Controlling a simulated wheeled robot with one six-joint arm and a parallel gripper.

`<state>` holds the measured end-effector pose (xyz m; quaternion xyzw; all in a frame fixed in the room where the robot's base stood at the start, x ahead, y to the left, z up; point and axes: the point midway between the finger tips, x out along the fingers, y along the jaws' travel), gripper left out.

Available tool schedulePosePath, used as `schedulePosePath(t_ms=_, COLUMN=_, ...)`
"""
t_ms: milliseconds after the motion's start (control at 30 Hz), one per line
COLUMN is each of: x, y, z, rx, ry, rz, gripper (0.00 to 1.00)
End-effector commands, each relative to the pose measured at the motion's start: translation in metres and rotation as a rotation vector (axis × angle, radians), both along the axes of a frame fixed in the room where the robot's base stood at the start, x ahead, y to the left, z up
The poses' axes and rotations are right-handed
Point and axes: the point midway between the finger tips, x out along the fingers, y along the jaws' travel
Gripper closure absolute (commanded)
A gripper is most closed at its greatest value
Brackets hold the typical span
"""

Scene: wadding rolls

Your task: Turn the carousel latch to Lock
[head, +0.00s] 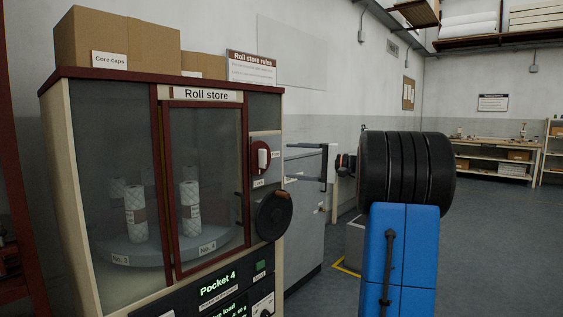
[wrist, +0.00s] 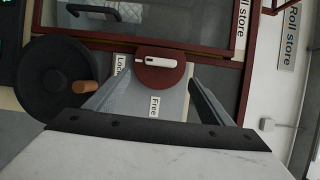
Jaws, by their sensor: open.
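The carousel latch is a red disc with a white bar handle (head: 263,158) on the cabinet front, right of the glass door. In the head view the bar stands upright, in line with the Lock label (head: 258,183) below it. The Free label (head: 276,155) is to its right. The wrist view shows the latch handle (wrist: 158,62), the Lock label (wrist: 120,65) and the Free label (wrist: 154,105). I cannot tell which bar end is the pointer. My gripper (head: 287,163) is open and empty, its fingers (wrist: 160,76) spread wider than the handle, seemingly short of it.
A black handwheel (head: 273,215) sits just below the latch; its wooden knob (wrist: 84,86) is close to a finger in the wrist view. The glass door (head: 205,185) is shut, with wadding rolls (head: 189,205) inside. A display (head: 218,283) reads Pocket 4.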

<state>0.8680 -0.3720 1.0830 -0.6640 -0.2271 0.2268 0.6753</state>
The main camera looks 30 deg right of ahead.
Motion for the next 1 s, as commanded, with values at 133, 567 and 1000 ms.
schedulePosePath(t_ms=133, x=-0.024, y=-0.02, z=0.0, rx=0.0, ry=0.0, rz=-0.003, gripper=0.25)
schedulePosePath(t_ms=567, x=-0.067, y=-0.052, z=-0.001, rx=0.0, ry=0.0, rz=0.0, gripper=0.25)
schedulePosePath(t_ms=1000, x=-0.07, y=-0.054, z=-0.001, rx=0.0, ry=0.0, rz=0.0, gripper=0.25)
